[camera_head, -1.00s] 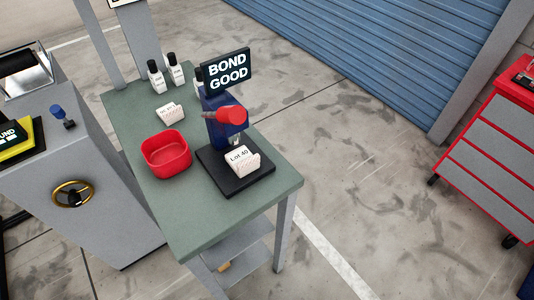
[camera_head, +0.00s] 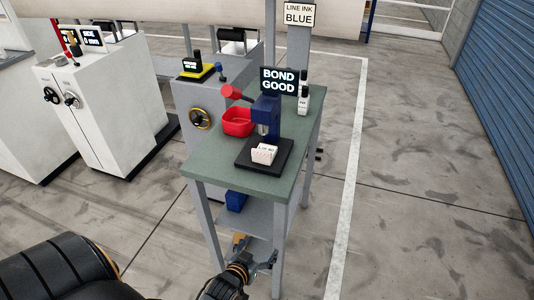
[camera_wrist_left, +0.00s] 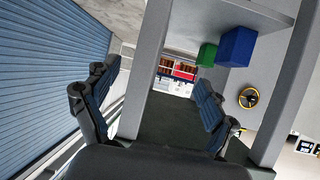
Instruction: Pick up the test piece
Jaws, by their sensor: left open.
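A small white block (camera_head: 264,153), which I take to be the test piece, sits on the black base plate (camera_head: 250,165) of the blue press (camera_head: 265,112) with its red knob. The press stands on the green table (camera_head: 225,170). My left gripper (camera_head: 268,262) is low in front of the table, beside its lower shelf and well below the block. In the left wrist view the left gripper (camera_wrist_left: 152,105) is open and empty, its two fingers wide apart. The block does not show in that view. My right gripper is not in view.
A red bin (camera_head: 237,122) and white bottles (camera_head: 303,100) stand on the table around the press. Grey table legs (camera_head: 208,225) stand close to my gripper. A blue box (camera_head: 236,201) is on the lower shelf; it also shows in the left wrist view (camera_wrist_left: 237,47), beside a green box (camera_wrist_left: 207,55).

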